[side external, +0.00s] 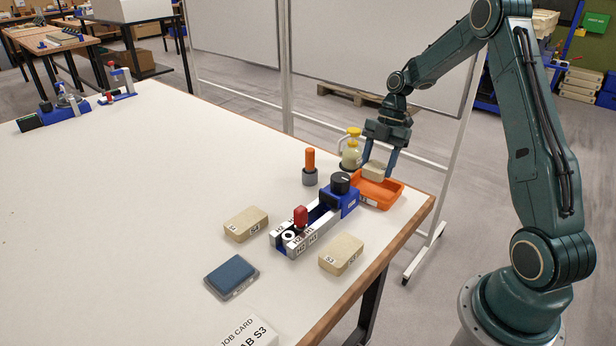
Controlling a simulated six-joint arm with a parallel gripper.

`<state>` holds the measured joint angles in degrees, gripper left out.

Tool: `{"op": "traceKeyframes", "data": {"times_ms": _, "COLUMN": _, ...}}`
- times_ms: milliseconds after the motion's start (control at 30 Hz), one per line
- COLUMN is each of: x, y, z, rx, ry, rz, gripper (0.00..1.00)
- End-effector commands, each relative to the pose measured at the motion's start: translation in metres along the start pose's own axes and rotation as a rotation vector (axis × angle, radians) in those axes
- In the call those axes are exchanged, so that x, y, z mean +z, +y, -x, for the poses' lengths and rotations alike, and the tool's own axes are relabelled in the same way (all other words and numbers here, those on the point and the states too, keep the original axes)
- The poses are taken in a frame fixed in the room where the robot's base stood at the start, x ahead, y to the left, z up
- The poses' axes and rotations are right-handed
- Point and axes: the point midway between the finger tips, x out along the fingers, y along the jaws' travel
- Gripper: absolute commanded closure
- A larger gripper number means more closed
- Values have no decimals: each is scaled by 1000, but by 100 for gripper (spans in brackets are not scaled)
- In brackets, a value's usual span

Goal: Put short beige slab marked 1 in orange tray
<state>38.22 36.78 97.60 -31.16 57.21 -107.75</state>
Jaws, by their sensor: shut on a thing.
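My gripper (377,172) is shut on a short beige slab (373,169), with one finger on each side. The slab is level, at the far part of the orange tray (382,203), within or just above its rim. I cannot tell whether it touches the tray floor. No mark on the held slab is readable from here. The orange tray sits at the right edge of the table and otherwise looks empty.
A blue and grey vise-like fixture (318,218) with a black knob stands left of the tray. Two other beige slabs, one left (246,223) and one right (341,254), flank it. An orange-handled tool (310,165) and a yellow-capped bottle (351,150) stand nearby. A blue pad (231,275) lies in front.

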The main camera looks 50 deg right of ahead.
Motion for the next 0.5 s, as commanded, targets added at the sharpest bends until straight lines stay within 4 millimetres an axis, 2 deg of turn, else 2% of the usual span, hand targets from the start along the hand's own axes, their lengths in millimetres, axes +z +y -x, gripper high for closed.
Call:
{"op": "traceKeyframes", "data": {"times_ms": 100, "x": 3, "y": 0, "z": -9, "rx": 0, "ry": 2, "rz": 2, "gripper": 76}}
{"op": "traceKeyframes", "data": {"times_ms": 367, "x": 5, "y": 0, "z": -12, "rx": 1, "ry": 1, "rz": 1, "gripper": 76}}
{"op": "traceKeyframes", "data": {"times_ms": 500, "x": 8, "y": 0, "z": -21, "rx": -1, "ry": 2, "rz": 1, "gripper": 76}}
